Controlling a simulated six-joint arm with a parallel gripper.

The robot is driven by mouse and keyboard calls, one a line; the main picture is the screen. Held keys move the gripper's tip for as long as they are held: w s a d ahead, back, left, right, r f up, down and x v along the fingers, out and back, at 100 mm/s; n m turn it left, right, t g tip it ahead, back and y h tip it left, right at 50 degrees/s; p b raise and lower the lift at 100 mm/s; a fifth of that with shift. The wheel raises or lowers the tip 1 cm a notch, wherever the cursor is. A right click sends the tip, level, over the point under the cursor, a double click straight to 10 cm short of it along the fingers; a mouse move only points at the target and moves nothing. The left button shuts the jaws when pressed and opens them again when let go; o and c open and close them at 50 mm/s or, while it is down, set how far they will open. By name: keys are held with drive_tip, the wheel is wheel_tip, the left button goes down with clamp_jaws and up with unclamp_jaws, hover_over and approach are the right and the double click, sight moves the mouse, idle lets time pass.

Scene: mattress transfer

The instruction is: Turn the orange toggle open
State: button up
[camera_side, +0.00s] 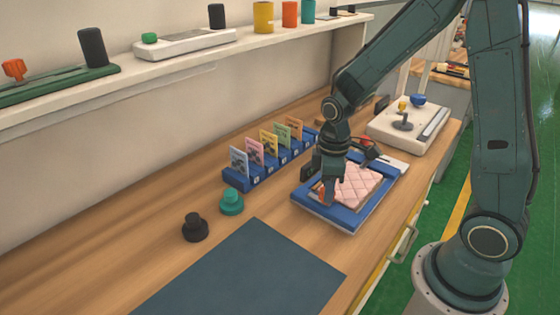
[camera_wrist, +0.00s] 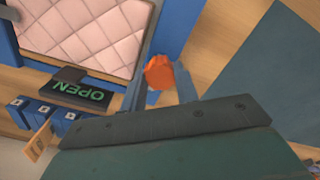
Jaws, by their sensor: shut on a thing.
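The orange toggle (camera_wrist: 159,72) sits at the edge of the blue tray, between the two fingers of my gripper (camera_wrist: 162,80). My gripper is shut on it. In the side view my gripper (camera_side: 326,188) points down at the near left part of the blue tray (camera_side: 347,226), and a little of the toggle (camera_side: 322,195) shows beside the fingers. A dark sign with green OPEN letters (camera_wrist: 82,92) stands by the tray in the wrist view. A pink quilted mattress (camera_side: 358,186) lies in the tray and also shows in the wrist view (camera_wrist: 85,35).
A blue rack (camera_side: 240,184) with several upright cards stands behind the tray. A teal knob (camera_side: 231,202) and a black knob (camera_side: 194,228) sit to the left. A dark mat (camera_side: 250,275) lies clear in front. A white device (camera_side: 398,132) stands at the right.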

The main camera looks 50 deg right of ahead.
drive_tip(key=shift+w, duration=0.1)
idle(0.3)
drive_tip(key=o, duration=1)
wheel_tip(320, 180, up, 14)
drive_tip(key=shift+f, duration=0.1)
idle(0.5)
drive_tip(key=shift+s+a+r+m+t, duration=0.5)
drive_tip(key=shift+s+r+m+t, duration=0.55)
drive_tip(key=shift+s, duration=1.35)
drive_tip(key=shift+s+a+r+m+t, duration=0.7)
drive_tip(key=shift+s+m, duration=0.5)
drive_tip(key=shift+s, duration=1.15)
drive_tip(key=shift+s+a+r+m+t, duration=0.35)
drive_tip(key=shift+s+r+m+t, duration=0.75)
drive_tip(key=shift+s, duration=1.3)
